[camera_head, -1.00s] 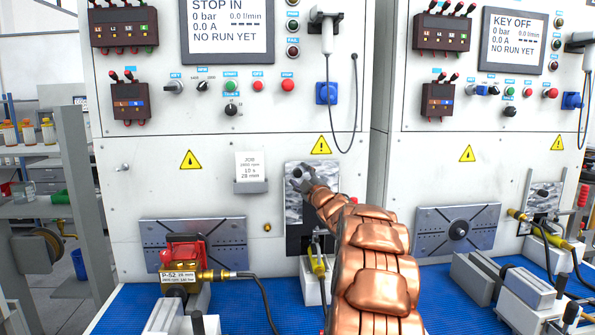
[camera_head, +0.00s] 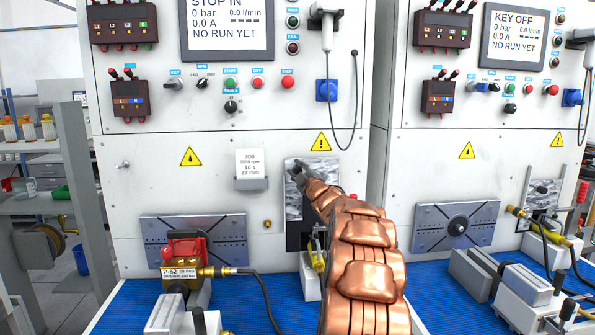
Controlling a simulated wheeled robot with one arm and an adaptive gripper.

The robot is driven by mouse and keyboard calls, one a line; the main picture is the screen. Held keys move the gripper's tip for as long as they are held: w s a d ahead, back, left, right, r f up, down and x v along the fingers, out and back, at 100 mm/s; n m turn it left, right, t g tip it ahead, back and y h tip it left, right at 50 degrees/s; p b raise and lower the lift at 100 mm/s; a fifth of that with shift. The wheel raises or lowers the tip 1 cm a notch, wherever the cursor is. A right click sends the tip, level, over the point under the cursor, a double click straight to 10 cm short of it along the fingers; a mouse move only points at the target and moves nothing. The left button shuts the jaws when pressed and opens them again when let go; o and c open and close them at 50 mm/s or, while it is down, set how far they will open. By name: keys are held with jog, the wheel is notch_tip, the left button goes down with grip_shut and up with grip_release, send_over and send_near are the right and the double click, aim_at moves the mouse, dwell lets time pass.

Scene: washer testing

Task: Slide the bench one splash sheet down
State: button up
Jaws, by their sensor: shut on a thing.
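The bench one splash sheet (camera_head: 319,177) is a mottled grey, shiny panel on the white front of the left bench. It stands upright above a dark opening (camera_head: 294,235). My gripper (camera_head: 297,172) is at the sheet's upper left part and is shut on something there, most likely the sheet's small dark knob. My copper-coloured arm reaches up from the bottom and hides the sheet's lower right part. The fingertips are small and dark, so their exact hold is hard to see.
A red and brass pump (camera_head: 187,252) labelled P-52 stands on the blue mat (camera_head: 258,310) at left. A yellow-handled valve (camera_head: 316,256) stands below the sheet, close to my arm. A job card holder (camera_head: 251,184) is left of the sheet. Bench two, at right, has its own sheet (camera_head: 545,190).

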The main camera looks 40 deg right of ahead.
aim_at(292, 198)
grip_shut()
notch_tip(292, 198, down, 13)
jog(key=b, duration=1)
jog(key=shift+r, duration=0.15)
jog(key=o, duration=0.5)
grip_release()
jog(key=o, duration=0.3)
jog(key=shift+r, duration=0.1)
jog(key=shift+s, duration=0.1)
